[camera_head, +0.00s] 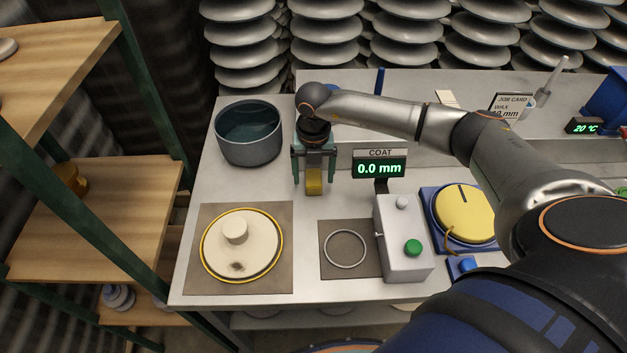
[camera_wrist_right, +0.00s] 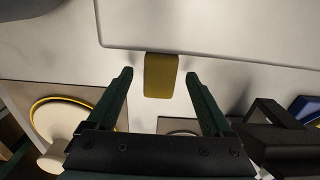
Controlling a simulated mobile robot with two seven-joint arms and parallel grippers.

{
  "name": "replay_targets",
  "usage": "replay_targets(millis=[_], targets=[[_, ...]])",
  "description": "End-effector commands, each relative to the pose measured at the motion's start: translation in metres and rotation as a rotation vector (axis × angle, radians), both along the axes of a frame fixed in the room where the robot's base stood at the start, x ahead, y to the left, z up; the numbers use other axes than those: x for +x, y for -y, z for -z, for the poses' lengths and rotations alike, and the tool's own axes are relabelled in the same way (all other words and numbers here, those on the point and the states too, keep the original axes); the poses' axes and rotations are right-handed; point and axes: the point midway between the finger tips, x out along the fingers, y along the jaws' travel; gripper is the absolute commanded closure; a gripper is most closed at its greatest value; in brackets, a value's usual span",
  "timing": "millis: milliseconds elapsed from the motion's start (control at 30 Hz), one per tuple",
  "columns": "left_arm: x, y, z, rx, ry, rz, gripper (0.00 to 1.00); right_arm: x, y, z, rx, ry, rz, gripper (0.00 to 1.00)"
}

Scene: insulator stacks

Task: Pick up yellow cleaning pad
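The yellow cleaning pad (camera_head: 313,183) is a small mustard-yellow block at the back of the table, between the grey pot and the coat display. In the right wrist view the pad (camera_wrist_right: 161,76) shows between and just beyond my fingertips, with a gap on both sides. My right gripper (camera_head: 313,191) is open and reaches down over the pad, one finger to each side in the picture. It also shows in the wrist view (camera_wrist_right: 159,77), with nothing held. My left gripper is not in view.
A grey pot (camera_head: 248,132) stands close left of my right gripper. The coat display (camera_head: 380,167) is close on its right. In front lie a cream disc (camera_head: 258,257) on a brown mat, a metal ring (camera_head: 345,249) and a grey button box (camera_head: 402,240).

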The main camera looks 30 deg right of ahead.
Motion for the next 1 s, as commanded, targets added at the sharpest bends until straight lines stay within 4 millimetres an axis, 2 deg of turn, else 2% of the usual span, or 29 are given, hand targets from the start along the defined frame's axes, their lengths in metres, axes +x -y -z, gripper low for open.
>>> replay_targets(millis=[67,733,1000], targets=[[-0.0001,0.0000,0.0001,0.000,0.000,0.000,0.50,0.0001,-0.0001,-0.0003,0.000,0.000,0.000,0.24],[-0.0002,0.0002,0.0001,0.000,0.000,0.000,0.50,0.0002,-0.0001,-0.0008,0.001,0.001,0.000,0.99],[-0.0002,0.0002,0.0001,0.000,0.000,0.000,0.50,0.0003,-0.0001,-0.0012,0.001,0.001,0.000,1.00]])
